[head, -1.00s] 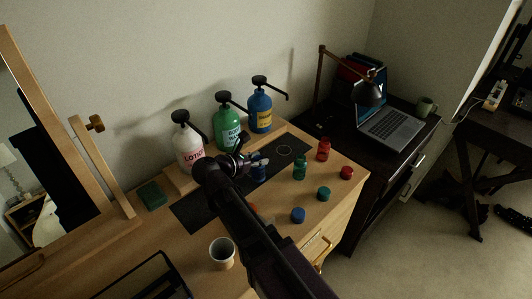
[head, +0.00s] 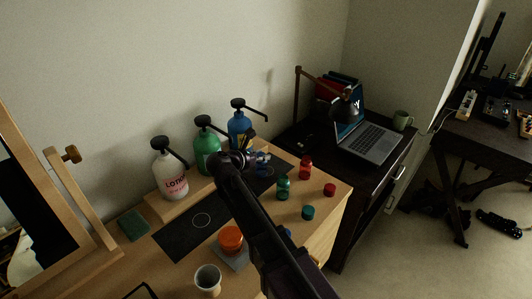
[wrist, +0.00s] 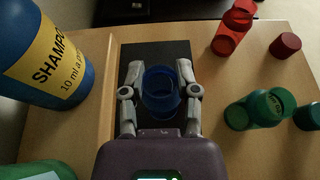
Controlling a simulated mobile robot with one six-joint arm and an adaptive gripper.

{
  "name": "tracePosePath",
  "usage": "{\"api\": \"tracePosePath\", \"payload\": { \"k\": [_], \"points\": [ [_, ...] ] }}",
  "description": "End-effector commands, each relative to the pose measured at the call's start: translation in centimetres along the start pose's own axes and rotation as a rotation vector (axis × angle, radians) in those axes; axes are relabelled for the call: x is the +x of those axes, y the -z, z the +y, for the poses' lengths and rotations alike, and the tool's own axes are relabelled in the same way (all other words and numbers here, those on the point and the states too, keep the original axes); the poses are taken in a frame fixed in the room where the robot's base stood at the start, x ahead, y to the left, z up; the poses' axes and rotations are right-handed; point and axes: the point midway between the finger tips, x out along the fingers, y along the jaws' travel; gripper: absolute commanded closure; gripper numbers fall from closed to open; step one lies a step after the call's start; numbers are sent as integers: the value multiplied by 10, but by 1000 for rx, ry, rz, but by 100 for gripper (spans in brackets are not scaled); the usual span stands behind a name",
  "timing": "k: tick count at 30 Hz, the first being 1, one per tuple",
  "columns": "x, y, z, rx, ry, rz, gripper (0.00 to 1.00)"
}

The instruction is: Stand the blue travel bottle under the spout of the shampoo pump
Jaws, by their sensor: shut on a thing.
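The blue travel bottle (wrist: 160,92) is open-topped and sits between the fingers of my gripper (wrist: 160,88), which is shut on it. In the head view my gripper (head: 262,160) largely hides the bottle, over the right end of the dark mat (head: 180,240). The shampoo pump (head: 239,128) is the blue bottle with a yellow label, just behind my gripper; its label also shows in the wrist view (wrist: 45,65). Its black spout points right in the head view. The spout is out of the wrist view. I cannot tell whether the travel bottle touches the mat.
A green pump (head: 206,150) and white lotion pump (head: 168,172) stand left of the shampoo. Right of the mat are a green bottle (head: 283,188), a red bottle (head: 305,167), a green cap (head: 308,212) and a red cap (head: 329,189). An orange item (head: 230,239) and a cup (head: 207,280) are nearer.

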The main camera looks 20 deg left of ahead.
Motion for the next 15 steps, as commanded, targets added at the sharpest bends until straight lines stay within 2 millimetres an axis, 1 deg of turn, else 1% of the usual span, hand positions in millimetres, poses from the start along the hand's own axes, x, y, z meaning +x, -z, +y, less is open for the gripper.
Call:
{"api": "tracePosePath", "payload": {
  "k": [10,15],
  "points": [
    [2,-1,1,0,0,0,98],
    [16,-6,6,1,0,0,98]
  ]
}}
